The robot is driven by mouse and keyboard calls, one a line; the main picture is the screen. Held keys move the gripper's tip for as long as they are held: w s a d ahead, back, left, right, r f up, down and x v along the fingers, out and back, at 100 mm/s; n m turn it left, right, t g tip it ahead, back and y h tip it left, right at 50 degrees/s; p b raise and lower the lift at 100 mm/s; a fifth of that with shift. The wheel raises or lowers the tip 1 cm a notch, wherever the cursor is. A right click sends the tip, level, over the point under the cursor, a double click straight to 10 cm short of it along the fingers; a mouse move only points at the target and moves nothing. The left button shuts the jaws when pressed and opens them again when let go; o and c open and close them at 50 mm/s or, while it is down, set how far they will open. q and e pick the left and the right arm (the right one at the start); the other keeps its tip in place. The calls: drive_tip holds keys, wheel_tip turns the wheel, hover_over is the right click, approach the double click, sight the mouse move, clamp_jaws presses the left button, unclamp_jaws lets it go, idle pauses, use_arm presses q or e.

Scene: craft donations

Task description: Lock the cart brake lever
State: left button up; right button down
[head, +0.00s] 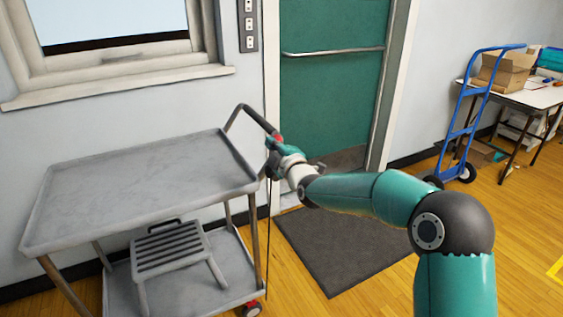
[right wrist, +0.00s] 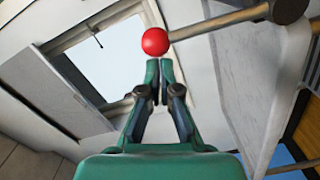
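The grey cart (head: 130,178) stands at the left, its push handle (head: 258,120) at its right end. The brake lever's red knob (head: 278,138) shows just beside the handle's end. In the right wrist view the round red knob (right wrist: 155,41) sits on a thin metal rod (right wrist: 215,22) that runs to the handle end. My right gripper (head: 277,150) is at the lever. In the wrist view its fingertips (right wrist: 160,64) are together and empty, right by the knob; I cannot tell whether they touch it. My left gripper is not in view.
A slatted grey step stool (head: 170,242) sits on the cart's lower shelf. A dark mat (head: 345,245) lies before the green door (head: 333,85). A blue hand truck (head: 470,115) and a table with boxes (head: 540,97) stand at the right. A cable hangs below the handle.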

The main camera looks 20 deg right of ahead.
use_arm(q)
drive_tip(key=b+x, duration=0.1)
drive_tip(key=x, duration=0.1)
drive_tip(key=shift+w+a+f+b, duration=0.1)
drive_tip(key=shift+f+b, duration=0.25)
use_arm(e)
drive_tip(key=d+m, duration=0.2)
drive_tip(key=shift+w+d+f, duration=0.2)
drive_tip(key=shift+d+f, duration=0.1)
drive_tip(key=shift+d, duration=0.05)
idle(0.5)
drive_tip(key=shift+a, duration=0.1)
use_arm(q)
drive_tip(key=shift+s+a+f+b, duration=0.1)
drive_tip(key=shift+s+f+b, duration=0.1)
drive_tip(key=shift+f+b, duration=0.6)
use_arm(e)
drive_tip(key=s+a+r, duration=0.1)
drive_tip(key=s+a, duration=0.2)
drive_tip(key=s, duration=0.8)
drive_tip(key=shift+a, duration=0.2)
